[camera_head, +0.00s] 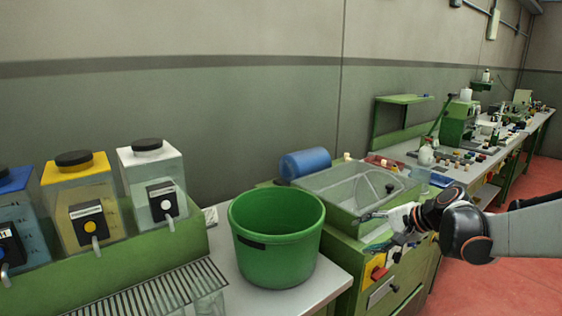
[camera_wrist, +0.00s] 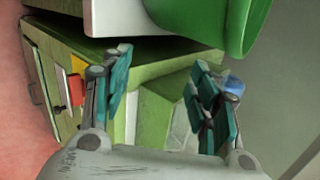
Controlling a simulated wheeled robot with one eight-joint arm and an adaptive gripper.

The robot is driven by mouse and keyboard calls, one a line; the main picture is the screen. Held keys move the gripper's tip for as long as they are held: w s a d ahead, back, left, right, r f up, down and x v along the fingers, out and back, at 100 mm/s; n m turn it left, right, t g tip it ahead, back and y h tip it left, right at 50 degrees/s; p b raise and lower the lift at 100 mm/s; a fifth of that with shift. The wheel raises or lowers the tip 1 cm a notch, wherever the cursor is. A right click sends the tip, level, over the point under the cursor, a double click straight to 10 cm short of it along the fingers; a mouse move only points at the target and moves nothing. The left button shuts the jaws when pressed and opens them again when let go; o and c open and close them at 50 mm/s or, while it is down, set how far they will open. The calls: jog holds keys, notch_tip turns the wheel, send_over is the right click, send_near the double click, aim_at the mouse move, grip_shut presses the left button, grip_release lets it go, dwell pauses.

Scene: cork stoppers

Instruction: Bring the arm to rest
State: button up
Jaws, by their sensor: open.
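My gripper (camera_head: 378,214) is at the right in the head view, in front of the near right corner of the green-framed sink or basin unit (camera_head: 345,224). My arm reaches in from the right edge. In the wrist view my gripper (camera_wrist: 158,92) is open, with its two teal-padded fingers well apart and nothing held between them. Beyond the fingers the wrist view shows the green bench unit and part of the green bucket (camera_wrist: 225,25). No cork stopper can be made out for certain in either view.
The green bucket (camera_head: 276,240) stands on the white counter left of the basin. Several dispensers, one with a yellow top (camera_head: 78,190), line the left. A blue cylinder (camera_head: 305,162) lies behind the basin. A long cluttered bench runs back right. Red floor (camera_head: 515,285) is open at lower right.

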jog(key=s+a+r+n+g+h, duration=0.1)
jog(key=s+a+r+n+h, duration=0.2)
jog(key=s, duration=0.4)
jog(key=s+a+r+n, duration=0.1)
jog(key=s+a+r, duration=0.1)
jog(key=s+a, duration=0.4)
jog(key=s+d+f+n+h, duration=0.2)
jog(key=s+n, duration=0.1)
jog(key=s, duration=0.6)
jog(key=s+d+f+n+t+h+b, duration=0.1)
jog(key=s+d+f+n+h, duration=0.1)
jog(key=s, duration=0.8)
jog(key=shift+d+f+n, duration=0.2)
jog(key=shift+f+n, duration=0.55)
jog(key=shift+n, duration=0.25)
jog(key=shift+w, duration=0.1)
